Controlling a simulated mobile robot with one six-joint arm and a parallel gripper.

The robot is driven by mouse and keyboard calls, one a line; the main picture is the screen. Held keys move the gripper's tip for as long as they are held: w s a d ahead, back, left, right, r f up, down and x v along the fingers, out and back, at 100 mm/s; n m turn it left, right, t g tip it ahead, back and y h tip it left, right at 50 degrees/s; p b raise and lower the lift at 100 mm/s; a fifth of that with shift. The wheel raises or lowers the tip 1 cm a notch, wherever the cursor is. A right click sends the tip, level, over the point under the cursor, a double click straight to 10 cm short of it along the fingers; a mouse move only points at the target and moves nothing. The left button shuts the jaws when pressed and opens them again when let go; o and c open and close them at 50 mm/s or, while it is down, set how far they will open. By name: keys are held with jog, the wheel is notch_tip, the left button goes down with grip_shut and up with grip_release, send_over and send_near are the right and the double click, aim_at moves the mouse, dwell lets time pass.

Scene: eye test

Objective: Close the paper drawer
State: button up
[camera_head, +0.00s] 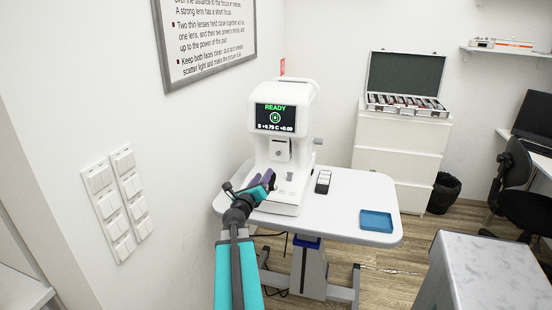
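A white eye-test machine (296,186) stands on a white table, its screen reading READY. No paper drawer can be made out with certainty. A small grey panel (281,150) with a dark round spot sits on the machine's front below the screen; I cannot tell whether it is the drawer or whether it stands open. My gripper (268,180), with purple fingers, is in front of the machine's lower left part, low near its base. It hides part of the machine there. I cannot tell whether the fingers touch it, or whether they are open or shut.
The white table (340,225) holds a small dark-and-white block (323,181) right of the machine and a blue tray (376,221) at the right front. A wall with switches (119,204) is close on the left. A grey-topped cabinet (492,270) stands front right.

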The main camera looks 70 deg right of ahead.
jog(key=n+b, duration=0.2)
jog(key=n, duration=0.8)
jog(key=s+d+r+n+b, duration=0.1)
jog(key=n+b, duration=0.2)
jog(key=n, duration=0.7)
jog(key=n+b, duration=0.2)
jog(key=n, duration=0.8)
jog(key=shift+s+d+r+t+y+b, duration=0.15)
jog(key=shift+r+t+y+b, duration=0.05)
jog(key=shift+t+y+b, duration=0.15)
jog(key=shift+d, duration=0.15)
